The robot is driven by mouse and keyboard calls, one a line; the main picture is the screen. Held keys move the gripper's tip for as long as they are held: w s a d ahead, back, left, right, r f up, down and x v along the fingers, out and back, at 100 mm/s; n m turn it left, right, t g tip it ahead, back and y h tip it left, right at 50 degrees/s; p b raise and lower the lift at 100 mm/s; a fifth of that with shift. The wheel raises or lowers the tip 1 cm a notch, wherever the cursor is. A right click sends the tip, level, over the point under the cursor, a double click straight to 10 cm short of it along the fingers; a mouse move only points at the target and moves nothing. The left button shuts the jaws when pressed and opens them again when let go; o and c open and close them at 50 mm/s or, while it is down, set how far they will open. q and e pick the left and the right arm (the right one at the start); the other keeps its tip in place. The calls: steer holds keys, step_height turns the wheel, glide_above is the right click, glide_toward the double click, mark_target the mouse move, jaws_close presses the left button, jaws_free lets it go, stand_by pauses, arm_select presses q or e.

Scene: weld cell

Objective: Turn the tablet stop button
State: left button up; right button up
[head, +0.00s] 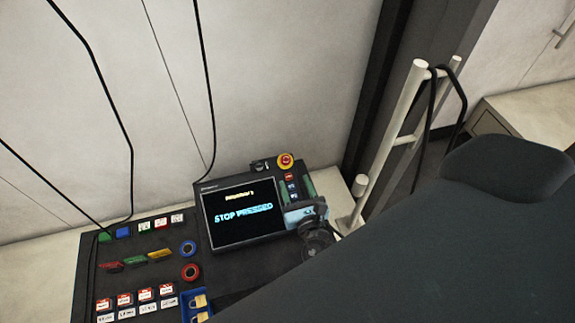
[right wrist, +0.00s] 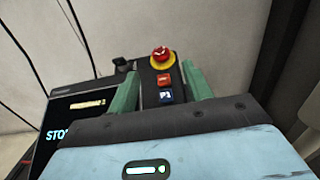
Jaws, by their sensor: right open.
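The tablet (head: 243,212) lies on a dark control panel, and its screen reads "STOP PRESSED". Its stop button (head: 286,160) is a red knob on a yellow ring at the tablet's upper right. It also shows in the right wrist view (right wrist: 161,55), beyond the fingertips and roughly centred between them. My right gripper (head: 297,184) is open, with green fingers spread on either side of the small red and blue keys below the button. In the right wrist view the gripper (right wrist: 163,82) is empty and apart from the knob. My left gripper is not in view.
A pale rail (head: 393,135) with a black cable stands to the right. Black cables hang before the pale wall (head: 270,80). A dark arm link of mine covers the lower right.

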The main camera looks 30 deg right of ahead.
mark_target(285, 162)
steer(key=shift+x, duration=3.9)
steer(key=c, duration=1)
steer(key=shift+m+h, duration=0.4)
steer(key=m+h+b, duration=0.1)
steer(key=m+g+h, duration=0.1)
steer(key=m+h, duration=0.1)
steer(key=shift+a+f+g+b, duration=0.15)
steer(key=shift+a+g+b, duration=0.15)
steer(key=shift+b, duration=0.05)
steer(key=m+g+h+b, duration=0.1)
steer(key=m, duration=0.1)
steer(key=m+g+h, duration=0.1)
steer(key=m+h, duration=0.1)
steer(key=shift+w+a+g+b, duration=0.15)
steer(key=shift+g+b, duration=0.2)
steer(key=shift+g, duration=0.05)
steer(key=shift+m+g+h, duration=0.4)
steer(key=shift+m+h, duration=0.1)
steer(key=shift+m, duration=0.3)
steer(key=shift+b, duration=0.3)
